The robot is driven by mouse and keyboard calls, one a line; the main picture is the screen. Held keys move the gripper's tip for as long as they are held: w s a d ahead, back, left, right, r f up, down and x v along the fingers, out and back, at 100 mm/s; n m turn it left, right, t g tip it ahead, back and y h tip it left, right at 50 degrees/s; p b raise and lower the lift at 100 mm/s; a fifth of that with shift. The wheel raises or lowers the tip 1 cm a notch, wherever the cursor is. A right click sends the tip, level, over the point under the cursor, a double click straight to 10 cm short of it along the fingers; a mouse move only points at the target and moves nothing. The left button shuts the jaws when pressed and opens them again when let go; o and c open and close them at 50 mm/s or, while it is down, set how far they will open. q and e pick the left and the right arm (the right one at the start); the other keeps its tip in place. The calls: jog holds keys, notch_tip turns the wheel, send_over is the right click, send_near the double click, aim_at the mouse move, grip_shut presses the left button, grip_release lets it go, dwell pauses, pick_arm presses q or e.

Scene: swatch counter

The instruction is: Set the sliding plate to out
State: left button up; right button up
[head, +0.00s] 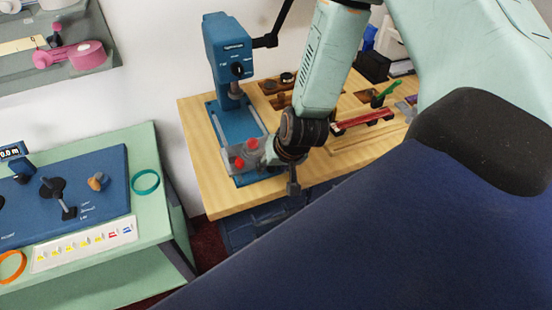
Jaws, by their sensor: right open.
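A blue bench press (228,50) stands on the wooden counter, with a blue base (235,122) running toward the front. A clear plate (232,157) with red knobs (251,144) sits at the front part of this base. I take it to be the sliding plate; whether it is in or out I cannot tell. My right gripper (276,168) is open at the right side of the clear plate, close to the upper red knob. It hides part of the plate's right edge, and I cannot tell whether it touches. My left gripper is out of view.
The wooden counter (200,176) also carries a red bar (362,121), a green-handled tool (386,93) and small dark parts behind my right arm. At left, a green table (165,232) holds a blue control panel (105,190) and a teal ring (145,182).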

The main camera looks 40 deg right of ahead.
jog(key=v, duration=1.1)
jog(key=shift+s+r, duration=0.2)
jog(key=shift+r, duration=0.15)
dwell(0.3)
